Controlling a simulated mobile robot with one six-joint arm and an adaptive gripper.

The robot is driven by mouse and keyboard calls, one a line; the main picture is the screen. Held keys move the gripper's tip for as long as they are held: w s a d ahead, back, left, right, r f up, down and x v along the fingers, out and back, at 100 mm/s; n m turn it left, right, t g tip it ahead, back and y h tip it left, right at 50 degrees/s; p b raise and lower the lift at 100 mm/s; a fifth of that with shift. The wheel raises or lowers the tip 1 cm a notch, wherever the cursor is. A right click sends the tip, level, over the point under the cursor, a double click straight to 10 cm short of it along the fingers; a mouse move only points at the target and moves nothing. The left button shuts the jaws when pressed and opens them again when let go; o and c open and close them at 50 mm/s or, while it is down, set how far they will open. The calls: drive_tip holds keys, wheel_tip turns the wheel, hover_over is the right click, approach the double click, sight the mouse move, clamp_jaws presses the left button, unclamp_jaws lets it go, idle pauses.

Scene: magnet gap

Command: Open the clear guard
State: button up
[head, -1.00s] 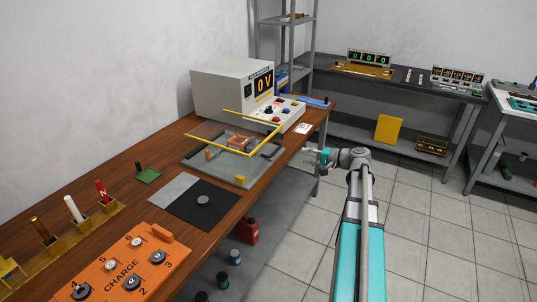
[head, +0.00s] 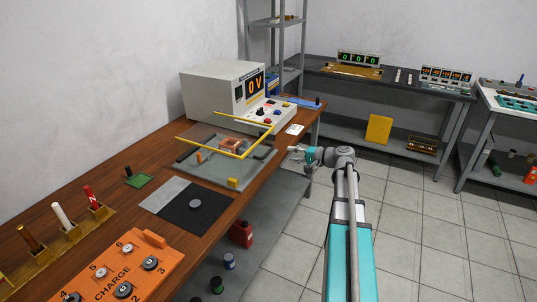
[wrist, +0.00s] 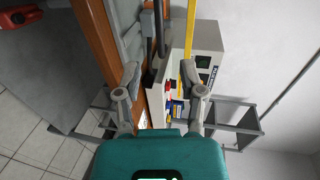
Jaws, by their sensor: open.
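The clear guard (head: 242,157) shows as a yellow-edged frame above a grey base plate (head: 212,178) on the wooden bench. Its clear panel is hard to make out. Under it sits a copper-coloured part (head: 229,145) with dark bars beside it. My gripper (head: 292,155) is open and empty, off the bench's right edge, to the right of the guard and apart from it. In the wrist view my open fingers (wrist: 160,78) point towards the bench, and a yellow bar (wrist: 189,30) shows beyond the right finger.
A grey supply box (head: 215,92) reading 0 V stands behind the guard. A small yellow block (head: 233,183) lies at the plate's front corner. An orange CHARGE tray (head: 127,272) and a dark mat (head: 197,210) lie nearer.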

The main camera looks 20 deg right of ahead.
sight(268, 152)
drive_tip(key=b+x, duration=0.2)
drive_tip(key=x, duration=0.8)
drive_tip(key=shift+w+a, duration=0.1)
drive_tip(key=shift+w, duration=0.1)
clamp_jaws()
